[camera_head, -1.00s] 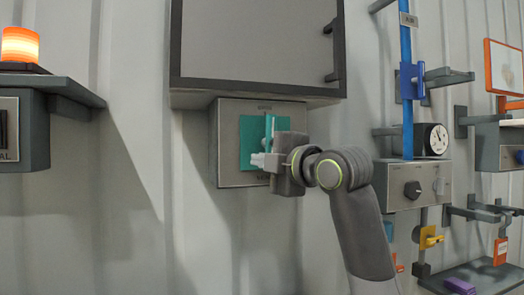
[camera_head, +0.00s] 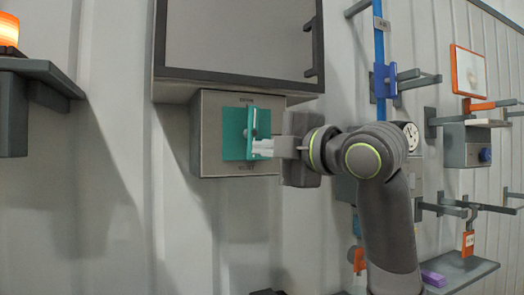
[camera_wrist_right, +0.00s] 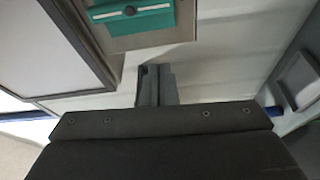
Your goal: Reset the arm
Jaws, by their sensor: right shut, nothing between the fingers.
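My right gripper (camera_head: 262,149) comes in from the right in the head view, in front of a grey wall box with a teal plate (camera_head: 232,134). Its fingers are shut and empty. In the head view the fingertips overlap the right edge of the teal plate; I cannot tell from there whether they touch. In the right wrist view the shut fingers (camera_wrist_right: 157,86) show clear of the teal plate (camera_wrist_right: 135,14), which lies at the top. My left gripper is not in view.
A large dark-framed cabinet (camera_head: 235,40) hangs just above the wall box. To the right are a blue vertical pole (camera_head: 379,60), a dial gauge (camera_head: 411,135), hooks and a shelf with a purple block (camera_head: 432,278). An orange lamp (camera_head: 8,30) stands at left. The lower-left wall is clear.

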